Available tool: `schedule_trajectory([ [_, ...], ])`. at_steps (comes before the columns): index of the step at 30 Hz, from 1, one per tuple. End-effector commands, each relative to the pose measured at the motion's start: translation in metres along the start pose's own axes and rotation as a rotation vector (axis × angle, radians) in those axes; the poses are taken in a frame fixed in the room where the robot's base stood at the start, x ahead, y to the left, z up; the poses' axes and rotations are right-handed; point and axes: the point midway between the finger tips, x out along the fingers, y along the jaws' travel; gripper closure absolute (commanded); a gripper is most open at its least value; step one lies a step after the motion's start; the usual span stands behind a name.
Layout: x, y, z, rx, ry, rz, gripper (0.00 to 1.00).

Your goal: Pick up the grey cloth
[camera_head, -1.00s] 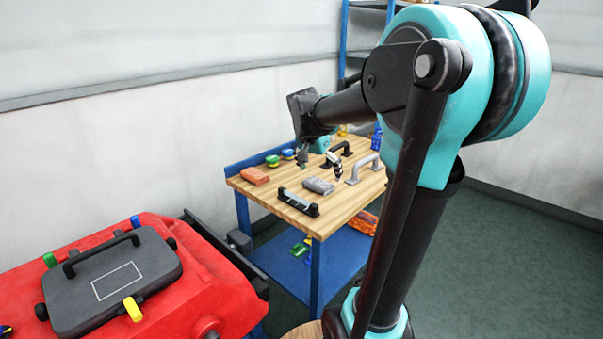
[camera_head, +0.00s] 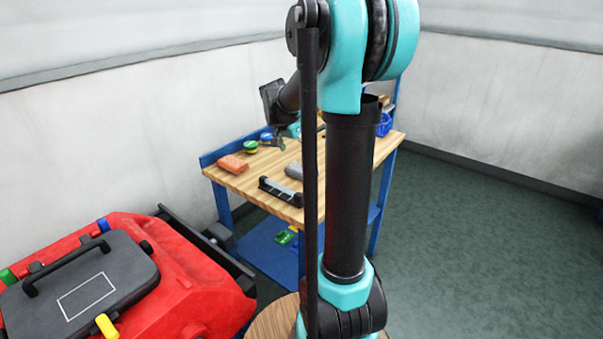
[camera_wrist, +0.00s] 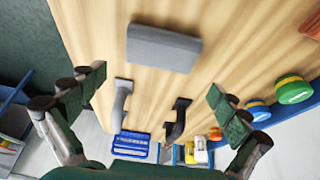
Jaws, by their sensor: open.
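The grey cloth (camera_wrist: 163,48) looks like a folded, flat grey block on the wooden bench top (camera_wrist: 85,25). It lies in the upper middle of the wrist view. In the head view the cloth (camera_head: 293,171) is partly hidden behind my arm. My gripper (camera_wrist: 157,82) is open and empty, its two fingers spread at the left and right of the wrist view. The cloth is ahead of the fingertips, not between them. In the head view my gripper (camera_head: 278,143) is small and hangs above the bench.
An orange-brown block (camera_head: 233,164), a black handled tool (camera_head: 281,190) and green and blue round items (camera_wrist: 293,90) share the bench. A red machine (camera_head: 190,270) stands at left.

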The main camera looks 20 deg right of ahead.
Motion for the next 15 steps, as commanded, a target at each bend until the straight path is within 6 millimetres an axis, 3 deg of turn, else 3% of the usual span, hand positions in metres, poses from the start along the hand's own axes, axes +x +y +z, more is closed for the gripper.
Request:
schedule_trajectory([
  [8, 0.021, 0.0, 0.001, 0.0, 0.0, 0.0, 0.0],
  [15, 0.053, -0.002, 0.004, 0.0, 0.0, 0.001, 0.0],
])
